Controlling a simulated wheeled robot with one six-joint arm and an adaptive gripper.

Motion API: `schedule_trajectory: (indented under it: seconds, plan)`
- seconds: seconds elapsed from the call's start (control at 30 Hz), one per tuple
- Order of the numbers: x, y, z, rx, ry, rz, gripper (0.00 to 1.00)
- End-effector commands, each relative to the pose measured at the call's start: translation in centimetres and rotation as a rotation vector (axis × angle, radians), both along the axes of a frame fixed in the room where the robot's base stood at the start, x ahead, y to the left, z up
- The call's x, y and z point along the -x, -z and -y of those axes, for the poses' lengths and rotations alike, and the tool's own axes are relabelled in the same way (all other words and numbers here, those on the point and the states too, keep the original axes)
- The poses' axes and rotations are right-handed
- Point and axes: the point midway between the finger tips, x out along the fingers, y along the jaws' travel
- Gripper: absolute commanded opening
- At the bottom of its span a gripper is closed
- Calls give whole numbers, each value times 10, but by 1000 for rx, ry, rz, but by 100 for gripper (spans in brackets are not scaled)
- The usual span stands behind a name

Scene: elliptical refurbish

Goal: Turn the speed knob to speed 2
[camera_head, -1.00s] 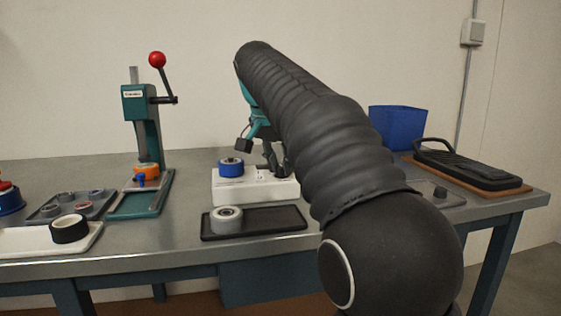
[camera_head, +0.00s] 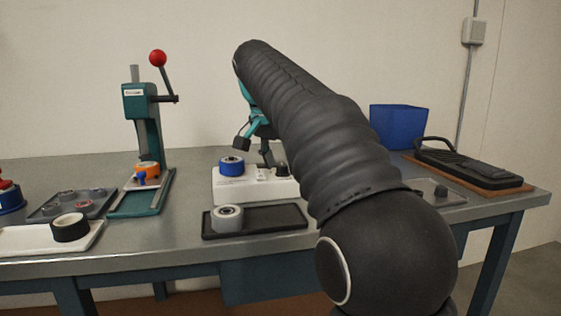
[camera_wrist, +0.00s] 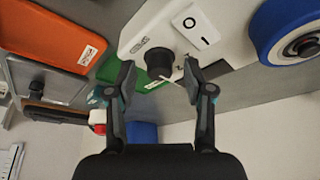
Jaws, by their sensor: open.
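The white tester box (camera_head: 228,187) stands on the bench, with a blue wheel (camera_head: 231,167) on its left and the dark speed knob (camera_head: 282,168) on its right. In the wrist view the black knob (camera_wrist: 158,63) shows between the fingertips of my gripper (camera_wrist: 157,77), with a gap on each side. A thin pale pointer extends from the knob toward the lower right. A black and white rocker switch (camera_wrist: 196,25) is beside it. The speed marks are too small to read. In the head view my open gripper (camera_head: 255,150) is partly hidden by my arm.
A black tray (camera_head: 270,220) with a grey wheel (camera_head: 227,217) lies in front of the box. A green press (camera_head: 148,130) stands to the left.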

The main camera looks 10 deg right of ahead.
Motion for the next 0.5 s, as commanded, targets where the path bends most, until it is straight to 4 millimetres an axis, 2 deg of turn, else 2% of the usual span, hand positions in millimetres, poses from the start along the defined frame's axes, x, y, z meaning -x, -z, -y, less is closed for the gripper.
schedule_trajectory:
  seconds: [0.17, 0.5]
  plan:
    - [2, -9, -3, 0, 0, 1, 52]
    - [14, -51, -16, -1, -2, 2, 52]
